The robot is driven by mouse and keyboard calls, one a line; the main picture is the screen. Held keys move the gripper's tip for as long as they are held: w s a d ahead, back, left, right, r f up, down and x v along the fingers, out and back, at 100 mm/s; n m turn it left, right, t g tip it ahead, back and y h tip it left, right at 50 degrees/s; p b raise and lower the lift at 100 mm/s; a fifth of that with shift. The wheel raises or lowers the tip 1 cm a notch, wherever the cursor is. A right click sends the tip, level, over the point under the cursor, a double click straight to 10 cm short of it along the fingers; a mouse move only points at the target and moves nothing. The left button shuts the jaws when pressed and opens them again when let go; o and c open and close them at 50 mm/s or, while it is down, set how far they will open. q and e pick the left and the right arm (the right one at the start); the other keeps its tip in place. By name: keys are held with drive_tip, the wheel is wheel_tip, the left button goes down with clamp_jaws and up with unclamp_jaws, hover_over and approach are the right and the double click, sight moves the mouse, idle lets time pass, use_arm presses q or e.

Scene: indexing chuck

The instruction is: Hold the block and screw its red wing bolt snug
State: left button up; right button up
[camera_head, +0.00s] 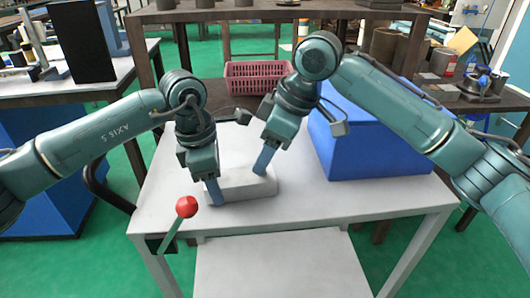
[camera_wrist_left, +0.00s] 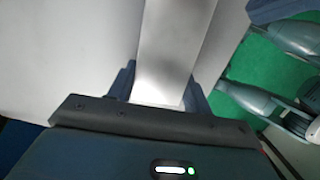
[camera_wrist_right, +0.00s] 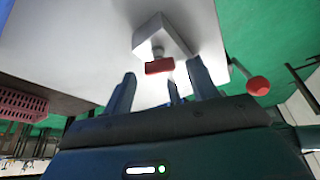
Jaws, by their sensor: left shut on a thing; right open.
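The pale block (camera_head: 240,186) is at the front of the white table in the head view. My left gripper (camera_head: 215,192) is shut on its left end; in the left wrist view the block (camera_wrist_left: 172,50) lies between the fingers (camera_wrist_left: 160,88). The red wing bolt (camera_wrist_right: 160,66) sticks out of the block (camera_wrist_right: 165,32) in the right wrist view. My right gripper (camera_wrist_right: 163,74) is open, with the bolt in line with the gap between its fingertips; contact cannot be told. In the head view my right gripper (camera_head: 264,162) is at the block's right end and the bolt is hidden.
A lever with a red ball knob (camera_head: 186,207) stands at the table's front left edge, close to my left gripper. A blue box (camera_head: 375,140) takes up the table's right side. A red basket (camera_head: 258,77) is behind. The white table top (camera_head: 320,205) is clear at front right.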

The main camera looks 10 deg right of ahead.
drive_tip(key=shift+w+a+f, duration=0.1)
drive_tip(key=shift+a+f, duration=0.15)
drive_tip(key=shift+f, duration=0.4)
drive_tip(key=shift+c, duration=0.6)
drive_tip(key=c, duration=0.9)
drive_tip(key=shift+m, duration=0.3)
drive_tip(key=m+t+h, duration=0.1)
drive_tip(key=m, duration=0.2)
drive_tip(key=shift+m, duration=0.3)
drive_tip(key=shift+s+a+m+t+h, duration=0.1)
drive_tip(key=shift+m+t+h, duration=0.25)
drive_tip(key=shift+m, duration=0.7)
drive_tip(key=shift+s+a+m+t+h, duration=0.1)
drive_tip(key=shift+m+t+h, duration=0.2)
drive_tip(key=shift+m, duration=0.75)
